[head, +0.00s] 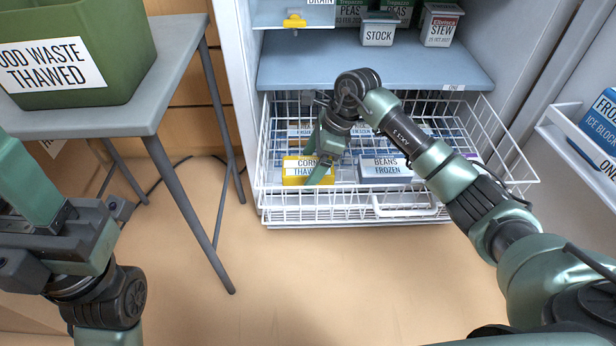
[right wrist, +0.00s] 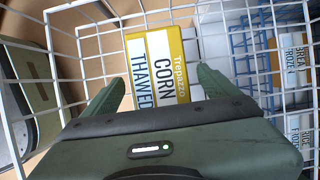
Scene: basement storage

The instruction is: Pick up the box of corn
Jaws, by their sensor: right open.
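The box of corn (head: 297,170) is yellow with a white label reading "CORN THAWED". It lies at the front left of the white wire basket (head: 400,213) in the open freezer. My right gripper (head: 322,157) reaches down into the basket, and a finger covers the box's right part in the head view. In the right wrist view, the box of corn (right wrist: 156,62) shows between and beyond the two spread fingers of the open right gripper (right wrist: 160,88), with gaps on both sides. My left gripper (head: 55,245) is at the lower left, its fingertips not clearly seen.
A box of frozen beans (head: 385,168) lies to the right of the corn. Blue wire dividers and other boxes are farther back. A blue shelf (head: 375,68) spans above the basket. A grey table (head: 165,80) with a green bin (head: 110,40) stands left. The floor in front is clear.

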